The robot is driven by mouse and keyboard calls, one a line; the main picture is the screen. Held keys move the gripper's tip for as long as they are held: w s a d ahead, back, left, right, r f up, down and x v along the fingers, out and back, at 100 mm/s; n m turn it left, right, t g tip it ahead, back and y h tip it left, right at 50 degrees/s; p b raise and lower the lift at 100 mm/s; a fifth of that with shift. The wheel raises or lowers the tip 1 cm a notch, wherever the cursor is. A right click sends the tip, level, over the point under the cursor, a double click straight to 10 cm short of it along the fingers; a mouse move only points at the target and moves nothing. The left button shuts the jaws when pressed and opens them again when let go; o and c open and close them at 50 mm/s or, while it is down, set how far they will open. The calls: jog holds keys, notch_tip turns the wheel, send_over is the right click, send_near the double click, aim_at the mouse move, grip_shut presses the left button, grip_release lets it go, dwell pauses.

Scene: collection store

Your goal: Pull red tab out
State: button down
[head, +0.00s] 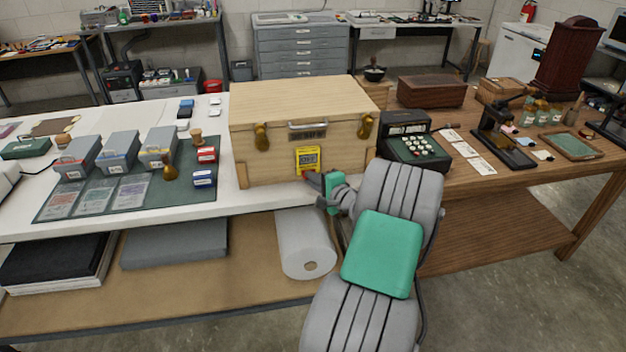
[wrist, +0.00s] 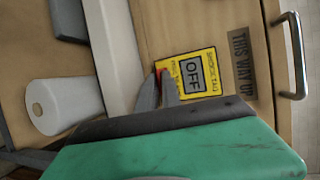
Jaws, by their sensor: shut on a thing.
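The red tab (wrist: 160,72) shows as a small red bit at the lower edge of a yellow tag (wrist: 207,76) marked "OFF" in the wrist view. The yellow tag (head: 307,160) is on the front of a pale wooden crate (head: 270,157). My gripper (head: 309,176) reaches the crate front from the lower right in the head view. In the wrist view my gripper (wrist: 161,78) has its fingertips close together at the red tab, shut on it. Most of the tab is hidden by the fingers and the tag.
The crate has brass latches (head: 262,137) and a metal handle (head: 308,124). A keypad machine (head: 416,151) stands just right of it. Grey bins (head: 119,152) and stamps (head: 205,178) stand on the left. A white roll (head: 303,240) lies on the shelf below.

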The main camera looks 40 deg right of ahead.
jog(key=shift+s+a+f, duration=0.15)
jog(key=shift+s+a, duration=0.25)
jog(key=shift+s, duration=0.2)
jog(key=shift+s+a+f, duration=0.15)
jog(key=shift+s+a, duration=0.2)
jog(key=shift+s, duration=0.2)
jog(key=c, duration=1.6)
grip_release()
jog(key=shift+r, duration=0.1)
jog(key=v, duration=0.7)
jog(key=shift+s+b, duration=0.4)
jog(key=shift+r, duration=0.1)
